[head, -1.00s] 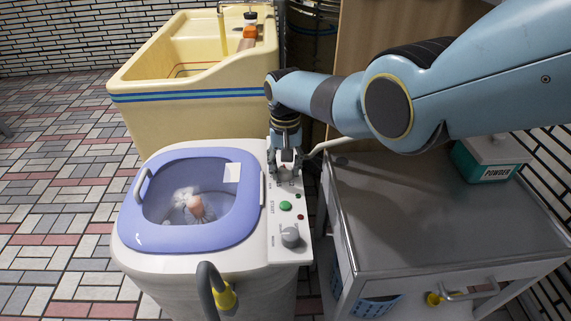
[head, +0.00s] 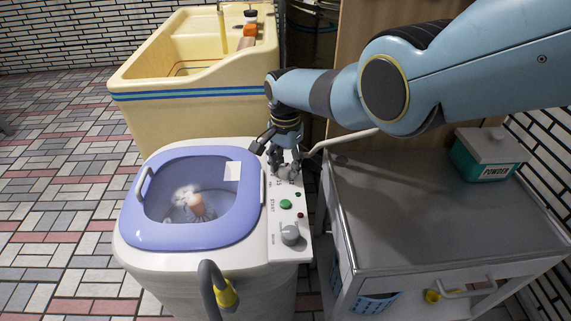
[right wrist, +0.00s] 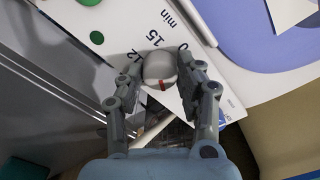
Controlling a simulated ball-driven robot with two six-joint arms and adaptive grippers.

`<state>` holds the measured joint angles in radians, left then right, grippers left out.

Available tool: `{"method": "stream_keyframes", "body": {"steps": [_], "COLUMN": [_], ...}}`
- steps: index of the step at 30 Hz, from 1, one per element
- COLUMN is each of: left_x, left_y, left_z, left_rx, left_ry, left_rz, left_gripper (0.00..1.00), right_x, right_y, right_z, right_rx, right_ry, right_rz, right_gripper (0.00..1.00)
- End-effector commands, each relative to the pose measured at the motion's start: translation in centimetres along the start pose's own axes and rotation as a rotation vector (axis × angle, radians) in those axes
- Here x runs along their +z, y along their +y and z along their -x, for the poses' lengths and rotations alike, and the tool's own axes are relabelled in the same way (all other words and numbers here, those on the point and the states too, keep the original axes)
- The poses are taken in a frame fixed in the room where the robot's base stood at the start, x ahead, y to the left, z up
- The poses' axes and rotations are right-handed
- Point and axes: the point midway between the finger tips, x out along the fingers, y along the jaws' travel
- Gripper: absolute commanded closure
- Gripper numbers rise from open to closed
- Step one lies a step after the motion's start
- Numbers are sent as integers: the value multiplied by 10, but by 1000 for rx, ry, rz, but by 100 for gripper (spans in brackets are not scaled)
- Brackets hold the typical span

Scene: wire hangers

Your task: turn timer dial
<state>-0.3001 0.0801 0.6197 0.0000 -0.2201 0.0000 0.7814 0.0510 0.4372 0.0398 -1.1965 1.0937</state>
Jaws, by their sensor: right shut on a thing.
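The timer dial (head: 287,172) is a round pale knob at the far end of the washing machine's control panel (head: 277,222). My right gripper (head: 283,167) reaches down to it from above and is shut on it. In the right wrist view the dial (right wrist: 160,66) sits between the two fingers of my right gripper (right wrist: 162,78). A red mark shows on the dial's edge, toward the bottom of that view. Printed numbers, among them 15, and "min" are beside it. My left gripper is out of view.
A green button (head: 286,204) and a second grey knob (head: 290,234) lie nearer on the panel. The blue lid (head: 247,208) is beside the panel. A metal cart (head: 400,215) bearing a powder box (head: 488,155) stands right; a yellow sink (head: 180,115) is behind.

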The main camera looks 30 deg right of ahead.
Motion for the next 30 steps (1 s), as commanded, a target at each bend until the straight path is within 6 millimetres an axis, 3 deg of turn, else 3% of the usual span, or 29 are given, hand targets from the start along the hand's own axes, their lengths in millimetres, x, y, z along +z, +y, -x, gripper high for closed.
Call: {"method": "stream_keyframes", "body": {"steps": [16,17,21,22,30], "left_x": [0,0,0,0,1], "left_y": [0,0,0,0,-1], "left_z": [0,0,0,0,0], "left_rx": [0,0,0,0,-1], "left_ry": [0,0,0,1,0], "left_rz": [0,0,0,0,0], "left_gripper": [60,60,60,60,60], "right_x": [0,0,0,0,0], "right_y": [-1,-1,-1,-1,0], "right_z": [0,0,0,0,0], "right_rx": [-2,-2,-2,-2,-1], "right_ry": [1,1,1,1,0], "right_rz": [-28,-28,-27,-27,-27], "right_gripper": [96,63,45,41,41]}}
